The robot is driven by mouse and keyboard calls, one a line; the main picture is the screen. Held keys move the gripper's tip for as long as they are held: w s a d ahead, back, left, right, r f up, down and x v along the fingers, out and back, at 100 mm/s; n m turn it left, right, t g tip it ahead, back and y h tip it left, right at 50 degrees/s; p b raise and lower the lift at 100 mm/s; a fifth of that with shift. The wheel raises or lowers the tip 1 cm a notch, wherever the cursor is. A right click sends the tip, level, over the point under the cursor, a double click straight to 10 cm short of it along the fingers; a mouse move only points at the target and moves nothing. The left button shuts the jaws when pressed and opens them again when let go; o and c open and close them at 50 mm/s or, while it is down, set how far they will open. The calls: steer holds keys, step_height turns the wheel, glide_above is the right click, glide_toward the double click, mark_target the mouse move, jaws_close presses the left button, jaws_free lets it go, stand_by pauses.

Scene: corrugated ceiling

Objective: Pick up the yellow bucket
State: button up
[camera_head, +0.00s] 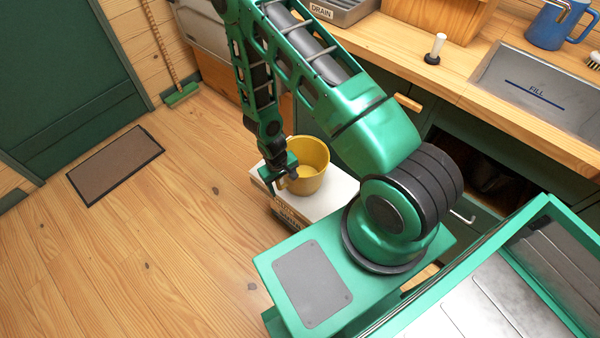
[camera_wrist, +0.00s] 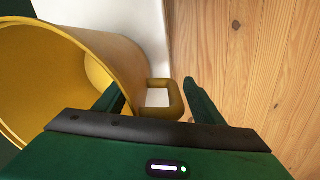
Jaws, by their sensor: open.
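The yellow bucket (camera_head: 312,158) stands upright on a white box (camera_head: 330,197) that rests on the floor. In the wrist view the bucket (camera_wrist: 120,55) fills the left side, and its square side handle (camera_wrist: 178,98) points to the right. My gripper (camera_head: 280,183) is at the bucket's left side in the head view. In the wrist view my gripper (camera_wrist: 160,92) is open, with one dark green finger on each side of the handle. I cannot tell whether either finger touches the handle or the bucket wall.
A wooden counter (camera_head: 400,60) with a blue jug (camera_head: 558,24), a sink (camera_head: 530,85) and a grey drain tray (camera_head: 340,8) runs along the back right. A brown doormat (camera_head: 115,165) and a green broom (camera_head: 180,95) are at left. The wooden floor (camera_head: 130,260) between is clear.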

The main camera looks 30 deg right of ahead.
steer(key=shift+c, duration=0.5)
steer(key=c, duration=1.3)
steer(key=shift+r, duration=0.1)
